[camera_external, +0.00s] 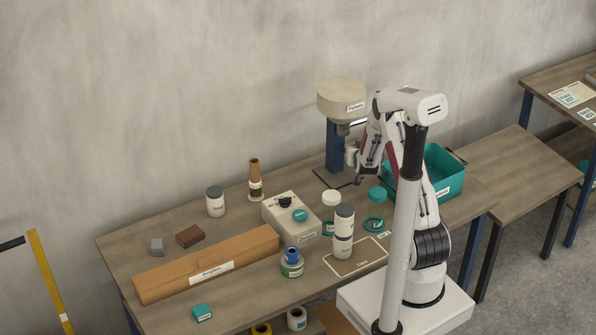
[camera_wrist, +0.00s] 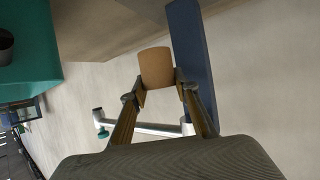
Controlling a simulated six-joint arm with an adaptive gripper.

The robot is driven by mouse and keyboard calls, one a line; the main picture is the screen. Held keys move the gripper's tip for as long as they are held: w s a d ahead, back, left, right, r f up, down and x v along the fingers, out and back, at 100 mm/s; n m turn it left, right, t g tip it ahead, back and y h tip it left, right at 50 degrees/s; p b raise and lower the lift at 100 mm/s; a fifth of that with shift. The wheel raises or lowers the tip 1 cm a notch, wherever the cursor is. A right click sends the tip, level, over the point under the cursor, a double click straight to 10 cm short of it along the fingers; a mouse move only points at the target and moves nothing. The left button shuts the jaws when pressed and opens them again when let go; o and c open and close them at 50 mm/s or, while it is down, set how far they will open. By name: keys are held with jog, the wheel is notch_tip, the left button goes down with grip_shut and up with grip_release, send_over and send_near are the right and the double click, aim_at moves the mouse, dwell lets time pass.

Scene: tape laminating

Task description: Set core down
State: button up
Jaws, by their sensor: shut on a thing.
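The core (camera_wrist: 157,68) is a plain tan-brown cylinder in the wrist view. My gripper (camera_wrist: 160,86) is shut on it, with one finger on each side of its near end. In the external view my gripper (camera_external: 365,166) is raised above the back right of the table, beside the press's blue column. I cannot make out the core there. A flat outlined area (camera_external: 343,267) with a small label lies on the table in front, left of my arm; its middle looks bare.
A teal bin (camera_external: 445,183) is right of my arm.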

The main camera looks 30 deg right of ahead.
jog(key=shift+s+a+r+n+y, duration=0.15)
jog(key=shift+r+n+y, duration=0.15)
jog(key=shift+r, duration=0.35)
jog(key=shift+w+a+n+t+y, duration=0.2)
jog(key=shift+a+n+t+y, duration=0.1)
jog(key=shift+a+n+y, duration=0.55)
jog(key=shift+w+a+n+t+y, duration=0.15)
jog(key=shift+a+n+t+y, duration=0.25)
jog(key=shift+a, duration=0.6)
jog(key=s+a+r+n+y, duration=0.1)
jog(key=s+a+r, duration=0.2)
jog(key=a+r, duration=0.5)
jog(key=s+a+r+n+y, duration=0.1)
jog(key=s+a+r, duration=0.2)
jog(key=a+r, duration=0.4)
jog(key=a, duration=0.4)
jog(key=shift+s+r+y, duration=0.3)
jog(key=shift+r+y, duration=0.05)
jog(key=shift+r, duration=0.05)
jog(key=shift+f, duration=0.1)
jog(key=shift+w+f, duration=0.25)
jog(key=shift+f, duration=0.35)
jog(key=shift+w+f, duration=0.25)
jog(key=shift+f, duration=0.3)
